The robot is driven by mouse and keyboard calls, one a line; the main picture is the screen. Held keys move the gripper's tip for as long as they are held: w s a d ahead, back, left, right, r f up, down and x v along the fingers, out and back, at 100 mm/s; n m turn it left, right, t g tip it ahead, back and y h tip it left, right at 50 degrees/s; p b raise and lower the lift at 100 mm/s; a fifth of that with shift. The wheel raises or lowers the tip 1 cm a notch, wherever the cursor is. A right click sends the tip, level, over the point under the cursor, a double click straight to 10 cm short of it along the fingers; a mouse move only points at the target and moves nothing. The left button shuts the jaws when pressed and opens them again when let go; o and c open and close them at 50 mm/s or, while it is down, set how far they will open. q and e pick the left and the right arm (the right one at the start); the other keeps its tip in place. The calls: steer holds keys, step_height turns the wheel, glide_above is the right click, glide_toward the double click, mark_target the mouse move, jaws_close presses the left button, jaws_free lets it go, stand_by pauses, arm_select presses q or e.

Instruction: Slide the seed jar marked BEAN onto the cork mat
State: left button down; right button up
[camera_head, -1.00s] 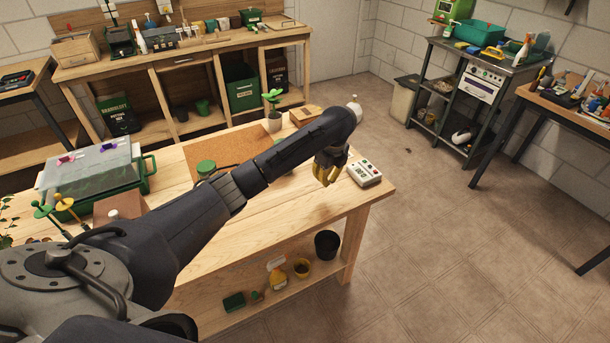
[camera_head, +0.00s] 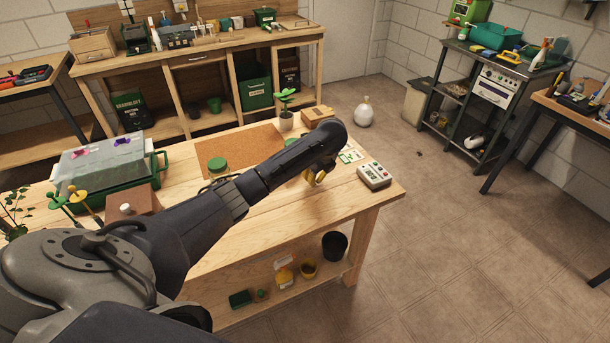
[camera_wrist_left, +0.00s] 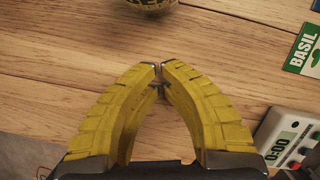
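The cork mat (camera_head: 255,140) lies flat on the wooden bench. A green-lidded jar (camera_head: 217,165) stands at its left front part, partly hidden by my left arm. Another green lid (camera_head: 290,142) shows just behind the arm at the mat's right side. I cannot read BEAN on either jar. My left gripper (camera_head: 315,179) is low over the bench, right of the mat. In the left wrist view its yellow fingers (camera_wrist_left: 160,75) meet at the tips with nothing between them. A rounded patterned object (camera_wrist_left: 152,5), cut off at the top edge, lies ahead of the fingertips. My right gripper is out of view.
A white timer (camera_head: 374,174) and a BASIL card (camera_wrist_left: 303,50) lie right of the gripper. A potted seedling (camera_head: 286,120) and a wooden block (camera_head: 317,115) stand behind. A covered green tray (camera_head: 105,165) is at the left. The bench front is mostly clear.

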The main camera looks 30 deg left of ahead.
arm_select(q)
steer(key=a, duration=0.1)
steer(key=a+f, duration=0.1)
steer(key=shift+w+a+f, duration=0.1)
steer(key=shift+w+a, duration=0.5)
steer(key=shift+a, duration=0.55)
